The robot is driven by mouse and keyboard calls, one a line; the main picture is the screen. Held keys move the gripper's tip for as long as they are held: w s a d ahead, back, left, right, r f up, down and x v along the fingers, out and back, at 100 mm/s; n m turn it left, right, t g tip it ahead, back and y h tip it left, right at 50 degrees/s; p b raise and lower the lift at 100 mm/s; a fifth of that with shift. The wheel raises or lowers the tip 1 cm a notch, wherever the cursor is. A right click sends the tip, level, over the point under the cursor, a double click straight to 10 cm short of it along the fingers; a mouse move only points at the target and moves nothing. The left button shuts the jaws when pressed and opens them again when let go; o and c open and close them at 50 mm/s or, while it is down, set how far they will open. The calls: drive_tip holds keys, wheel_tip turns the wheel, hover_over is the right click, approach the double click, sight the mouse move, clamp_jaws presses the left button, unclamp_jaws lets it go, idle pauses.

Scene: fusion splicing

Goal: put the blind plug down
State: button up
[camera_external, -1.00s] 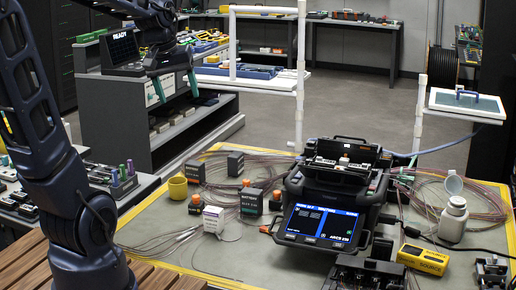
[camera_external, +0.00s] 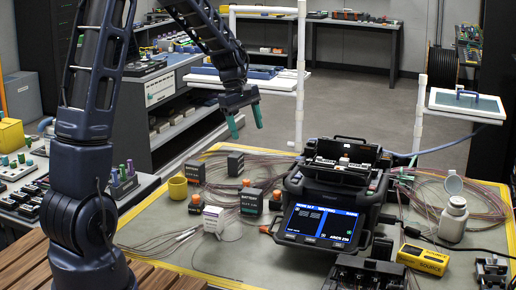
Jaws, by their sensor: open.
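My gripper (camera_external: 246,122) hangs in the air over the back edge of the grey work mat (camera_external: 225,258), its two teal fingers pointing down and spread apart. Nothing shows between the fingers, so it is open and empty. I cannot pick out the blind plug for certain. Several small green and purple capped pieces (camera_external: 124,173) stand in a holder at the left, too small to identify. The fusion splicer (camera_external: 335,200) stands on the mat to the right of and below my gripper in the picture, its blue screen lit.
A yellow cup (camera_external: 177,188), dark boxes (camera_external: 235,163), a white box (camera_external: 213,220) and orange-capped bottles (camera_external: 195,204) stand on the mat. Coiled fibres lie around them. A white post (camera_external: 300,90) rises behind the splicer. A white bottle (camera_external: 453,220) stands at right. The mat's front left is mostly clear.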

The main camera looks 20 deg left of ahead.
sight(277, 192)
drive_tip(key=shift+w+d+f+n+g, duration=0.2)
drive_tip(key=shift+w+d+f+n, duration=0.8)
drive_tip(key=shift+f, duration=3.25)
drive_tip(key=shift+w+d+f+n+g, duration=0.3)
drive_tip(key=shift+w+d+f, duration=1.2)
drive_tip(key=shift+f, duration=2.75)
drive_tip(key=shift+w+d+f+n+g, duration=0.1)
drive_tip(key=shift+w+d+f+n, duration=0.95)
drive_tip(key=shift+f, duration=3.2)
drive_tip(key=shift+d+m, duration=0.25)
drive_tip(key=shift+d, duration=0.05)
drive_tip(key=c, duration=1.2)
drive_tip(key=shift+c, duration=0.2)
wheel_tip(277, 192, up, 20)
drive_tip(key=a+f+m+g+y, duration=0.1)
drive_tip(key=a+f+m, duration=0.4)
drive_tip(key=a, duration=0.1)
drive_tip(key=w+a+f+m, duration=0.1)
drive_tip(key=a+f+m, duration=0.4)
drive_tip(key=a, duration=0.2)
drive_tip(key=a+f+m+g+y, duration=0.1)
drive_tip(key=a+f+m, duration=0.4)
drive_tip(key=a, duration=0.1)
drive_tip(key=shift+w+a+f+g+y, duration=0.25)
drive_tip(key=shift+w+a+g+y, duration=0.05)
drive_tip(key=shift+w+a, duration=0.1)
drive_tip(key=shift+a+f+m, duration=0.1)
drive_tip(key=shift+f+m, duration=0.05)
drive_tip(key=shift+m, duration=0.15)
drive_tip(key=shift+d, duration=0.25)
